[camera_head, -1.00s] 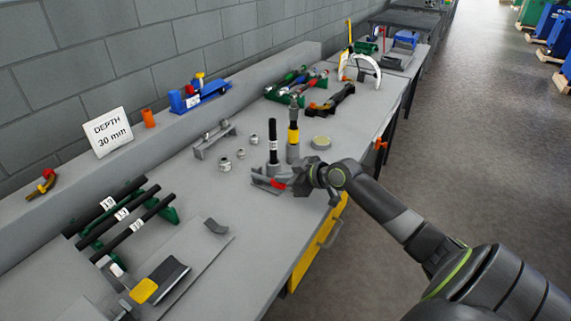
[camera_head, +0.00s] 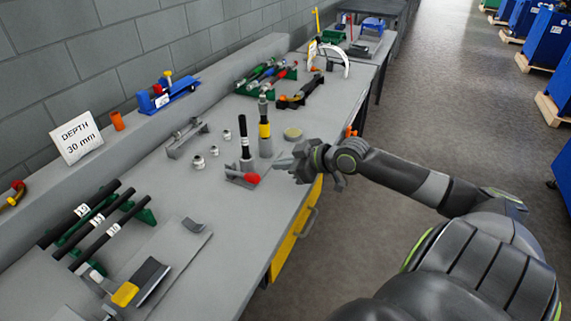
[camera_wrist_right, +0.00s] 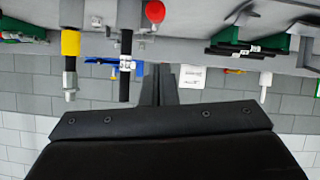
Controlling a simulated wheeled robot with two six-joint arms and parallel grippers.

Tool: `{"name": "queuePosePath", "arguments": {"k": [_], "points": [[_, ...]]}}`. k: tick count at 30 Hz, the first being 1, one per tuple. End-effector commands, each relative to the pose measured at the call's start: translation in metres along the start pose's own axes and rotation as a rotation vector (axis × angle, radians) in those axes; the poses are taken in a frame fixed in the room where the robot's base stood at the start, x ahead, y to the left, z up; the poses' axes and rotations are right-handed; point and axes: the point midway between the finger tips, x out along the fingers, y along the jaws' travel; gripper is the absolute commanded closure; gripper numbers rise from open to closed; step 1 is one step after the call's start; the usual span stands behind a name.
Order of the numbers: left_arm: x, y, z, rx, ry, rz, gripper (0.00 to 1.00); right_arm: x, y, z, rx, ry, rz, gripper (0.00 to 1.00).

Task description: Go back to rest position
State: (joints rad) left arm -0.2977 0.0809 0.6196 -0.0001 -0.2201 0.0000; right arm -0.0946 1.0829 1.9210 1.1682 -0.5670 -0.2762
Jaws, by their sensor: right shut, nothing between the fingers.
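My right gripper (camera_head: 284,164) is at the bench's front edge, its shut, empty fingers pointing left. In the right wrist view its fingers (camera_wrist_right: 159,84) are together with nothing between them. A small grey stand with a red knob (camera_head: 251,178) is on the bench just left of the fingertips, apart from them; the knob also shows in the wrist view (camera_wrist_right: 155,12). Behind it stand a black rod with a white label (camera_head: 245,138) and a grey tool with a yellow band (camera_head: 265,129), both upright. My left gripper is not in view.
Black numbered tubes (camera_head: 97,227) lie on green holders at the left. A yellow-ended part (camera_head: 125,294) is on a plate at the front. Small metal fittings (camera_head: 198,162) stand mid-bench. A yellow drawer (camera_head: 290,243) is below the bench edge. The floor (camera_head: 450,110) to the right is clear.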

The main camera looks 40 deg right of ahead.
Motion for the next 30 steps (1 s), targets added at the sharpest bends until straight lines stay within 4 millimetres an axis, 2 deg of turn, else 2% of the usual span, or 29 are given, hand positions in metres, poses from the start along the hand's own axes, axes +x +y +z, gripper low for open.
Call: {"name": "queuePosePath", "arguments": {"k": [4,12,16,20,23,27,30], "points": [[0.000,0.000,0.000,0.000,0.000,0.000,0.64,-0.007,-0.001,0.001,-0.001,0.000,-0.002,1.00],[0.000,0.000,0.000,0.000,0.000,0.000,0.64,-0.008,-0.001,0.001,0.000,0.001,-0.002,1.00],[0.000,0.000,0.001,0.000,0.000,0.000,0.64,-0.006,-0.012,0.013,0.005,-0.021,-0.013,1.00],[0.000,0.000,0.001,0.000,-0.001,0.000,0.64,-0.003,-0.051,0.050,0.017,-0.100,-0.041,1.00],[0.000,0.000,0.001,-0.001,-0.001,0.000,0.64,-0.005,-0.092,0.087,0.032,-0.192,-0.053,1.00],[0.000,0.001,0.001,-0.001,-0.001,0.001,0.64,-0.017,-0.143,0.129,0.067,-0.324,-0.030,1.00],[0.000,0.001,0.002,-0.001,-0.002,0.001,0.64,-0.032,-0.173,0.152,0.107,-0.418,0.013,1.00]]}}
